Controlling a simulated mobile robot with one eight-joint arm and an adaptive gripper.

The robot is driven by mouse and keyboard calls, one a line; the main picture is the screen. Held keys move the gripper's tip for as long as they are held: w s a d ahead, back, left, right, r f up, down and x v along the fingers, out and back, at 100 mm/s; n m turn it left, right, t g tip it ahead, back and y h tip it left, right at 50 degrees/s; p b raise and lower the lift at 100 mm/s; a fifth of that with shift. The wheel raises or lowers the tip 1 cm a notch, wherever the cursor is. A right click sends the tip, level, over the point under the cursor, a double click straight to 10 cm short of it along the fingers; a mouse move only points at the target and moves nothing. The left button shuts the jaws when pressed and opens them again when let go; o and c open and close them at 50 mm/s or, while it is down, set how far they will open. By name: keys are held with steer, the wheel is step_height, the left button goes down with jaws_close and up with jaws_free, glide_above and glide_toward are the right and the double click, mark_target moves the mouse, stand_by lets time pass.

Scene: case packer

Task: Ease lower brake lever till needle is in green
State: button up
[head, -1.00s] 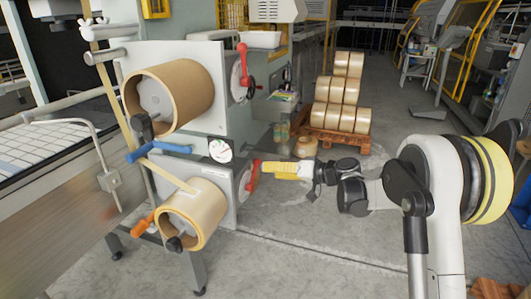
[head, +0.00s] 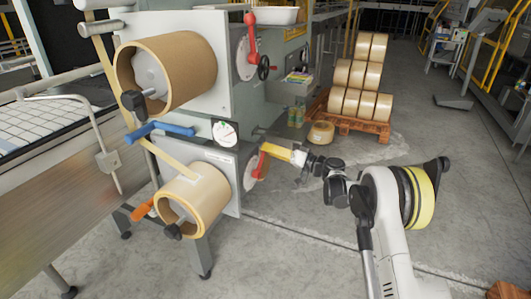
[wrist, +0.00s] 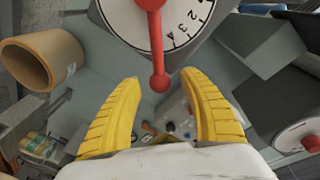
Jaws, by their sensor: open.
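The lower brake lever (head: 257,165) is red and sits on a white dial beside the lower tape roll (head: 192,200). In the wrist view the red lever (wrist: 157,45) hangs across a numbered dial, its rounded end in line with the gap between my fingers. My gripper (wrist: 159,77) is open, with a yellow finger on each side of that end; I cannot tell whether either touches it. In the head view my gripper (head: 268,149) is at the lever's upper part. The round gauge (head: 225,133) has a white face with some green; its needle is too small to read.
The upper tape roll (head: 170,72) and upper red lever (head: 251,38) with a black handwheel (head: 264,66) are above. A blue bar (head: 160,131) is left of the gauge. A pallet (head: 350,122) of rolls stands behind.

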steer(key=shift+x, duration=0.85)
